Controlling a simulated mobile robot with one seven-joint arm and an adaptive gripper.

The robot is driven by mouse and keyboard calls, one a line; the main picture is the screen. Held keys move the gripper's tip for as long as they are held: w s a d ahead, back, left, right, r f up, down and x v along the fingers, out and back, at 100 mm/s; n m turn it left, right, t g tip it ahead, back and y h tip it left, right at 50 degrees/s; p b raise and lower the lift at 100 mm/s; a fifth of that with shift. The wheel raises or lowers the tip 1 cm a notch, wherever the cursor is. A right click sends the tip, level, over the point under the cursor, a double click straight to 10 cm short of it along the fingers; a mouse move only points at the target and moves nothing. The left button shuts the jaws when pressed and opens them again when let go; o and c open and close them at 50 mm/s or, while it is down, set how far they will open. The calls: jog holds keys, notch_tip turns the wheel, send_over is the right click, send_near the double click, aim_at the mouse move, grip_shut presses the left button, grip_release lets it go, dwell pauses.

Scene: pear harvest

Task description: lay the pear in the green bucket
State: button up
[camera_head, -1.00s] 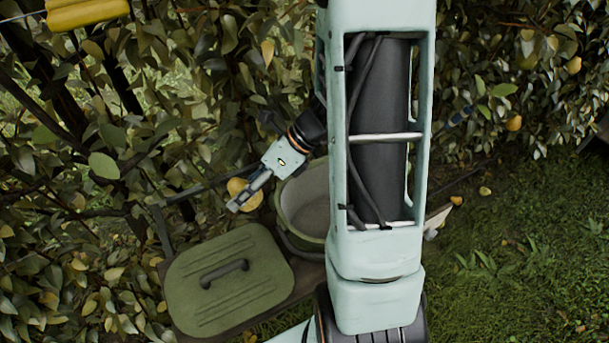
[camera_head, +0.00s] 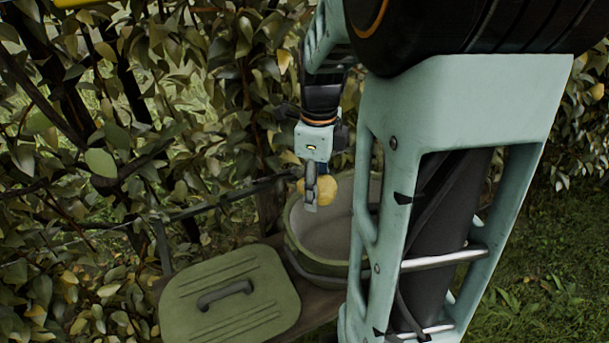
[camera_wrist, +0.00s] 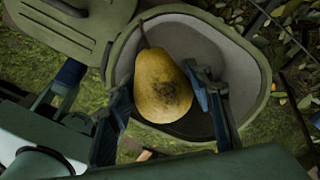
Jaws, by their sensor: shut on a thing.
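A yellow pear (camera_wrist: 163,85) with a dark blotch is held between the two fingers of my gripper (camera_wrist: 160,100) in the wrist view. In the head view the pear (camera_head: 324,188) shows partly behind my gripper (camera_head: 313,192). The green bucket (camera_head: 302,258) stands open below, with a pale grey inside. In the wrist view the bucket's rim (camera_wrist: 262,70) surrounds the pear from above, so the pear appears over the opening. My arm hides the right part of the bucket in the head view.
A green lid (camera_head: 232,318) with a dark handle lies left of the bucket on a brown board (camera_head: 318,306). Leafy hedge (camera_head: 215,110) rises close behind, with thin branches. Grass (camera_head: 550,270) lies to the right.

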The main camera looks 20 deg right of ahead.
jog(key=b, duration=0.4)
send_near(314, 253)
jog(key=shift+f+b, duration=2.7)
jog(key=shift+b, duration=2.45)
jog(key=shift+f, duration=0.4)
jog(key=o, duration=1.4)
